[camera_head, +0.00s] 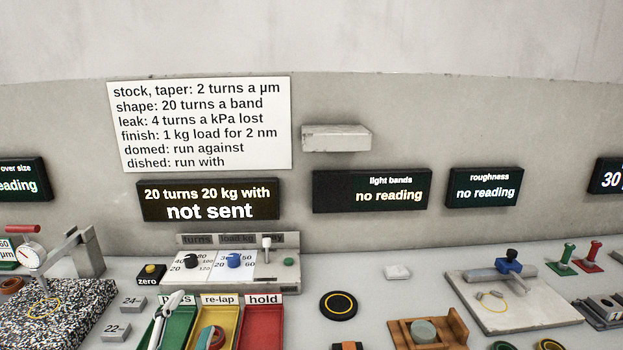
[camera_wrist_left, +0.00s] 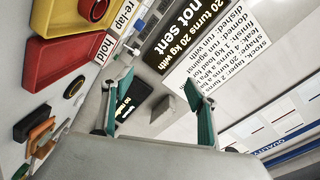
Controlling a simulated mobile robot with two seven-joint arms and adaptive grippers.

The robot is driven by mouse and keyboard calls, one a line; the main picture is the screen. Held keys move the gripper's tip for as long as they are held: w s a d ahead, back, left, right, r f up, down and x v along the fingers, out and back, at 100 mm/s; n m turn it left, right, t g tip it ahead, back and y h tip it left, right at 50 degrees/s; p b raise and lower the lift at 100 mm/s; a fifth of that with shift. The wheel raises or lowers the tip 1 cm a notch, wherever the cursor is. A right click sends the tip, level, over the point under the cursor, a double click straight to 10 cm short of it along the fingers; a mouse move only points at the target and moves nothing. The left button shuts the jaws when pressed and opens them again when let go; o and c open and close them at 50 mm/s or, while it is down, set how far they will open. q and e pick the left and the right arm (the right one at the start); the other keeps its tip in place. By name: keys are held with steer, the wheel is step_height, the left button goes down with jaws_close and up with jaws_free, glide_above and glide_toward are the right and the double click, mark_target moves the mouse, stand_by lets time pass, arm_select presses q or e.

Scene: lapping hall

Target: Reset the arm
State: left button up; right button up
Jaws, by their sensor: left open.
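My left gripper (camera_head: 170,312) shows small at the bottom of the head view, in front of the green pass tray (camera_head: 183,322). In the left wrist view its two teal fingers (camera_wrist_left: 158,82) stand wide apart with nothing between them. Beyond the fingers are the wall, the dark displays and the white notice. The wrist picture is turned well away from upright. My right gripper is in neither view.
The yellow re-lap tray (camera_head: 232,318) holds a reddish ring. The red hold tray (camera_head: 262,325) looks empty. Behind stands a knob panel (camera_head: 290,272). A speckled plate (camera_head: 60,315) lies left. A black disc (camera_head: 338,305) and wooden fixture (camera_head: 452,325) are right. The display (camera_head: 208,200) reads "not sent".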

arm_select(q)
steer(key=s+a+f+n+g+y, duration=0.25)
steer(key=s+a+f+g, duration=0.4)
steer(key=s+f, duration=0.4)
steer(key=s+a+f+n+g+y, duration=0.25)
steer(key=s+a+f+g, duration=0.25)
steer(key=s+a+f, duration=0.45)
steer(key=w+d+f+n+t+h, duration=0.1)
steer(key=d+f+n+t+h, duration=0.2)
steer(key=d+f+h, duration=0.5)
steer(key=d+f+t, duration=0.1)
steer(key=d+f, duration=0.6)
steer(key=d, duration=0.3)
steer(key=shift+w+f, duration=0.35)
